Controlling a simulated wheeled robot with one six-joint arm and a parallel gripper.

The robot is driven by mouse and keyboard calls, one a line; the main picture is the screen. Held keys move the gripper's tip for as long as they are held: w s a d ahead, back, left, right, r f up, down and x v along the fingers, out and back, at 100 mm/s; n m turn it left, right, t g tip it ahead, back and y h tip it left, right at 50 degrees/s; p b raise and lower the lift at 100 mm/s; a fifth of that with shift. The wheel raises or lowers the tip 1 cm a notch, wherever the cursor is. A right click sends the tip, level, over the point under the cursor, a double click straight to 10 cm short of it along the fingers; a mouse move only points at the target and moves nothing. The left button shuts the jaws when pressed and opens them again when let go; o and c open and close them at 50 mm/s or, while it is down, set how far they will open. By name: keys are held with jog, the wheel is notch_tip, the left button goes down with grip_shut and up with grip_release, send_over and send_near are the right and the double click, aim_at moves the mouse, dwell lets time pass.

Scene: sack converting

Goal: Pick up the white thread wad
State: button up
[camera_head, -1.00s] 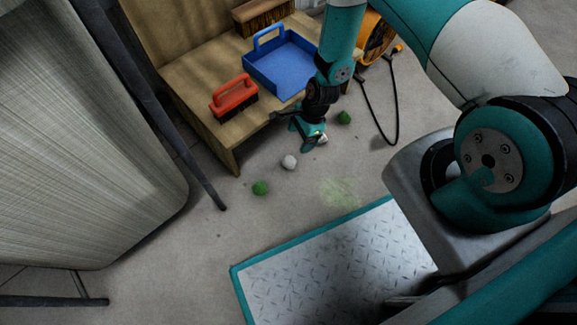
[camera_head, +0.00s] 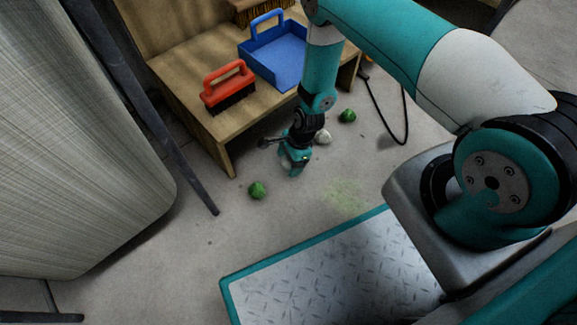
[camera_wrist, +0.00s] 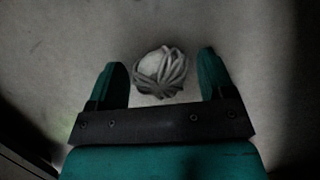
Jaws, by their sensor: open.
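A white thread wad (camera_wrist: 160,72), a pale ball with loose looped strands, lies on the floor in the wrist view. It sits between and slightly beyond the two teal fingertips of my gripper (camera_wrist: 162,80), with a gap on both sides. In the head view my gripper (camera_head: 294,163) points down just above the floor and hides this wad. My gripper is open and empty. A second whitish wad (camera_head: 323,137) lies on the floor just right of and behind my gripper.
Green wads lie on the floor, one at front left (camera_head: 257,190) and one at back right (camera_head: 347,116). A wooden bench (camera_head: 190,115) behind holds a red-handled brush (camera_head: 228,88) and a blue tray (camera_head: 280,60). A black cord loop (camera_head: 385,110) hangs at right. Floor in front is clear.

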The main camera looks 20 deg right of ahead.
jog(key=c, duration=1)
notch_tip(320, 180, up, 20)
jog(key=p, duration=1.1)
jog(key=shift+p, duration=0.3)
